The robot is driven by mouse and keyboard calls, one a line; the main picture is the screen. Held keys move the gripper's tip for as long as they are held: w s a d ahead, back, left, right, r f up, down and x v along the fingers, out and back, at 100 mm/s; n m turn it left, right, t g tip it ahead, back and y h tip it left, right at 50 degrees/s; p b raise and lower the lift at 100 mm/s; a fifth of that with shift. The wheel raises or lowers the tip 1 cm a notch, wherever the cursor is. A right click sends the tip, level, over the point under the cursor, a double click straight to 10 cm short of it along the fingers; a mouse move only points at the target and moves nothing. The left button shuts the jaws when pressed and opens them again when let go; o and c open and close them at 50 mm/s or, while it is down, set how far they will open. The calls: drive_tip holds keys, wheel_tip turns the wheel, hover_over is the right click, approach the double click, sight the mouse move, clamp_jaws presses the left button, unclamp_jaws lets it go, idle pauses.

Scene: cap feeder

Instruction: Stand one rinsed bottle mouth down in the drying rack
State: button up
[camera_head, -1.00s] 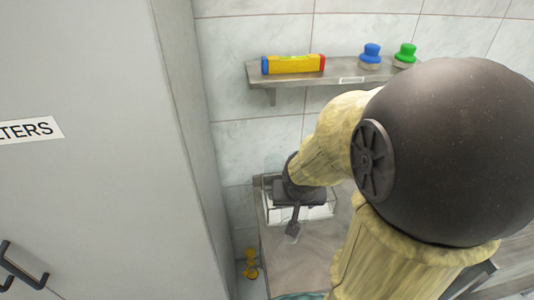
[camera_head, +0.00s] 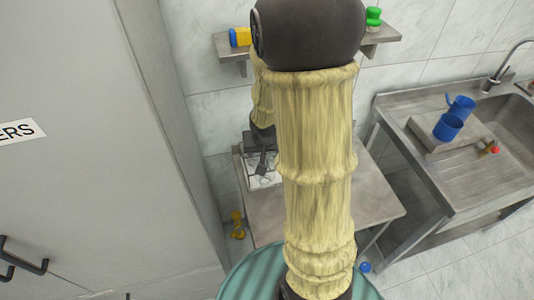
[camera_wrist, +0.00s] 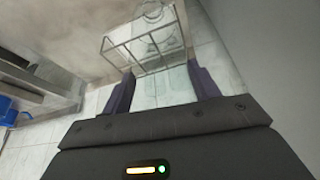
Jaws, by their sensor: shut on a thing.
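My gripper (camera_wrist: 163,88) shows in the wrist view with its two dark fingers apart around a clear, faint bottle (camera_wrist: 166,80). The bottle's outline is hard to make out, and I cannot tell which way its mouth points. A wire-framed drying rack (camera_wrist: 122,50) lies just beyond the fingertips, with clear round shapes in or behind it. In the head view my gripper (camera_head: 262,165) is over the rack (camera_head: 249,177) on a small steel table (camera_head: 370,205). My arm hides part of the table.
A grey cabinet (camera_head: 90,150) stands close on the left. A wall shelf (camera_head: 385,40) holds a yellow item (camera_head: 240,37) and a green-topped item (camera_head: 374,16). The table's right part is clear.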

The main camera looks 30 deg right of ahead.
drive_tip(key=w+d+p, duration=0.2)
drive_tip(key=w+p, duration=0.3)
drive_tip(key=w, duration=0.6)
wheel_tip(320, 180, down, 13)
drive_tip(key=b, duration=1.1)
drive_tip(key=shift+w+d+f, duration=0.15)
drive_tip(key=shift+w, duration=0.15)
drive_tip(key=shift+f+b, duration=0.5)
drive_tip(key=shift+b, duration=0.05)
drive_tip(key=o, duration=1)
drive_tip(key=shift+o, duration=0.2)
drive_tip(key=v, duration=1.7)
drive_tip(key=shift+r, duration=0.25)
